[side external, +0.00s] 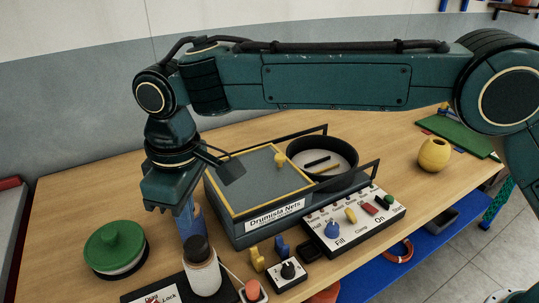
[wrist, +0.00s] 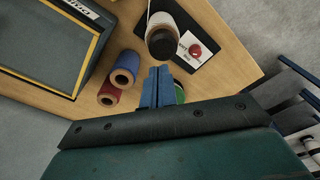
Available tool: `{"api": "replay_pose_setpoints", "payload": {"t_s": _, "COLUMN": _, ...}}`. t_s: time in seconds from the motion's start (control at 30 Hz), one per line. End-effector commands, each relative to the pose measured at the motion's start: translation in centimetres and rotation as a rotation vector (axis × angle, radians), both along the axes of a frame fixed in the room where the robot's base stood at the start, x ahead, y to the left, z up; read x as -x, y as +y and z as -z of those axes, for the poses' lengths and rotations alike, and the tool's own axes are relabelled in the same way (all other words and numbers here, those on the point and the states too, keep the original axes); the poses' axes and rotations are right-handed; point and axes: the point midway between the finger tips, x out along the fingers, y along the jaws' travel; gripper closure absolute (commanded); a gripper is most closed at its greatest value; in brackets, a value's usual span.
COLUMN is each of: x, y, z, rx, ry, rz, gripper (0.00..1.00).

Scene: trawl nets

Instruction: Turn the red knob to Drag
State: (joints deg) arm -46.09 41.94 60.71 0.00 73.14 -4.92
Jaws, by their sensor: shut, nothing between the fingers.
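The red knob (side external: 369,208) sits on a white sloped control panel (side external: 318,218) in the side view, between a yellow knob (side external: 351,215) and a green knob (side external: 388,201). A blue knob (side external: 332,229) is at the panel's left end. The panel's small lettering is too small to read fully, so I cannot tell where Drag is or which way the red knob points. My gripper (side external: 187,228) hangs well left of the panel, fingers down and apart from the knob. Its blue fingers (wrist: 157,84) are shut and empty in the wrist view. The red knob is outside the wrist view.
A grey box labelled Drumusta Nets (side external: 250,180) and a round black pan (side external: 320,160) stand behind the panel. A black-capped white bottle (side external: 203,275), small black-knob box (side external: 288,271) and green-lidded pot (side external: 115,246) are in front. Blue (wrist: 122,66) and red (wrist: 109,93) spools stand near my fingers.

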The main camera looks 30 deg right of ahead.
Motion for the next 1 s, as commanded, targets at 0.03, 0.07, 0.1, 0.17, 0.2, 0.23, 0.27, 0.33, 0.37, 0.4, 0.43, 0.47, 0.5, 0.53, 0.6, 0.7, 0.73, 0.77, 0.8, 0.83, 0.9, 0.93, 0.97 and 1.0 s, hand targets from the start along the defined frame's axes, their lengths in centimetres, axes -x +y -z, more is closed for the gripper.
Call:
{"api": "replay_pose_setpoints", "payload": {"t_s": 0.03, "x": 0.3, "y": 1.1, "z": 0.9, "rx": 0.007, "ry": 0.006, "rz": -0.018, "gripper": 1.0}}
{"api": "replay_pose_setpoints", "payload": {"t_s": 0.07, "x": 0.5, "y": 1.6, "z": 1.4, "rx": 0.01, "ry": 0.009, "rz": -0.027, "gripper": 1.0}}
{"api": "replay_pose_setpoints", "payload": {"t_s": 0.1, "x": 0.8, "y": 2.4, "z": 1.9, "rx": 0.014, "ry": 0.013, "rz": -0.04, "gripper": 1.0}}
{"api": "replay_pose_setpoints", "payload": {"t_s": 0.17, "x": 1.1, "y": 3.4, "z": 2.8, "rx": 0.021, "ry": 0.019, "rz": -0.057, "gripper": 1.0}}
{"api": "replay_pose_setpoints", "payload": {"t_s": 0.2, "x": 1.4, "y": 4.0, "z": 3.4, "rx": 0.025, "ry": 0.023, "rz": -0.069, "gripper": 1.0}}
{"api": "replay_pose_setpoints", "payload": {"t_s": 0.23, "x": 1.6, "y": 4.5, "z": 3.8, "rx": 0.027, "ry": 0.024, "rz": -0.077, "gripper": 1.0}}
{"api": "replay_pose_setpoints", "payload": {"t_s": 0.27, "x": 1.8, "y": 4.9, "z": 4.3, "rx": 0.03, "ry": 0.027, "rz": -0.085, "gripper": 1.0}}
{"api": "replay_pose_setpoints", "payload": {"t_s": 0.33, "x": 2.4, "y": 6.0, "z": 5.2, "rx": 0.037, "ry": 0.032, "rz": -0.104, "gripper": 1.0}}
{"api": "replay_pose_setpoints", "payload": {"t_s": 0.37, "x": 2.6, "y": 6.3, "z": 5.6, "rx": 0.04, "ry": 0.034, "rz": -0.111, "gripper": 1.0}}
{"api": "replay_pose_setpoints", "payload": {"t_s": 0.4, "x": 2.8, "y": 6.8, "z": 6.0, "rx": 0.043, "ry": 0.037, "rz": -0.12, "gripper": 1.0}}
{"api": "replay_pose_setpoints", "payload": {"t_s": 0.43, "x": 3.0, "y": 7.1, "z": 6.4, "rx": 0.046, "ry": 0.038, "rz": -0.126, "gripper": 1.0}}
{"api": "replay_pose_setpoints", "payload": {"t_s": 0.47, "x": 3.2, "y": 7.4, "z": 6.7, "rx": 0.048, "ry": 0.041, "rz": -0.132, "gripper": 1.0}}
{"api": "replay_pose_setpoints", "payload": {"t_s": 0.5, "x": 3.4, "y": 7.8, "z": 7.0, "rx": 0.05, "ry": 0.041, "rz": -0.139, "gripper": 1.0}}
{"api": "replay_pose_setpoints", "payload": {"t_s": 0.53, "x": 3.5, "y": 8.0, "z": 7.2, "rx": 0.052, "ry": 0.043, "rz": -0.143, "gripper": 1.0}}
{"api": "replay_pose_setpoints", "payload": {"t_s": 0.6, "x": 3.8, "y": 8.4, "z": 7.7, "rx": 0.054, "ry": 0.045, "rz": -0.15, "gripper": 1.0}}
{"api": "replay_pose_setpoints", "payload": {"t_s": 0.7, "x": 4.0, "y": 8.7, "z": 8.0, "rx": 0.056, "ry": 0.046, "rz": -0.156, "gripper": 1.0}}
{"api": "replay_pose_setpoints", "payload": {"t_s": 0.73, "x": 4.0, "y": 8.7, "z": 8.0, "rx": 0.056, "ry": 0.046, "rz": -0.157, "gripper": 1.0}}
{"api": "replay_pose_setpoints", "payload": {"t_s": 0.77, "x": 4.0, "y": 8.7, "z": 8.0, "rx": 0.056, "ry": 0.046, "rz": -0.158, "gripper": 1.0}}
{"api": "replay_pose_setpoints", "payload": {"t_s": 0.8, "x": 4.0, "y": 8.8, "z": 8.0, "rx": 0.057, "ry": 0.047, "rz": -0.158, "gripper": 1.0}}
{"api": "replay_pose_setpoints", "payload": {"t_s": 0.83, "x": 4.1, "y": 8.8, "z": 8.0, "rx": 0.057, "ry": 0.047, "rz": -0.158, "gripper": 1.0}}
{"api": "replay_pose_setpoints", "payload": {"t_s": 0.9, "x": 4.0, "y": 8.7, "z": 8.1, "rx": 0.057, "ry": 0.047, "rz": -0.158, "gripper": 1.0}}
{"api": "replay_pose_setpoints", "payload": {"t_s": 0.93, "x": 4.0, "y": 8.7, "z": 8.1, "rx": 0.057, "ry": 0.047, "rz": -0.158, "gripper": 1.0}}
{"api": "replay_pose_setpoints", "payload": {"t_s": 0.97, "x": 4.0, "y": 8.7, "z": 8.2, "rx": 0.057, "ry": 0.047, "rz": -0.158, "gripper": 1.0}}
{"api": "replay_pose_setpoints", "payload": {"t_s": 1.0, "x": 4.0, "y": 8.7, "z": 8.2, "rx": 0.057, "ry": 0.047, "rz": -0.158, "gripper": 1.0}}
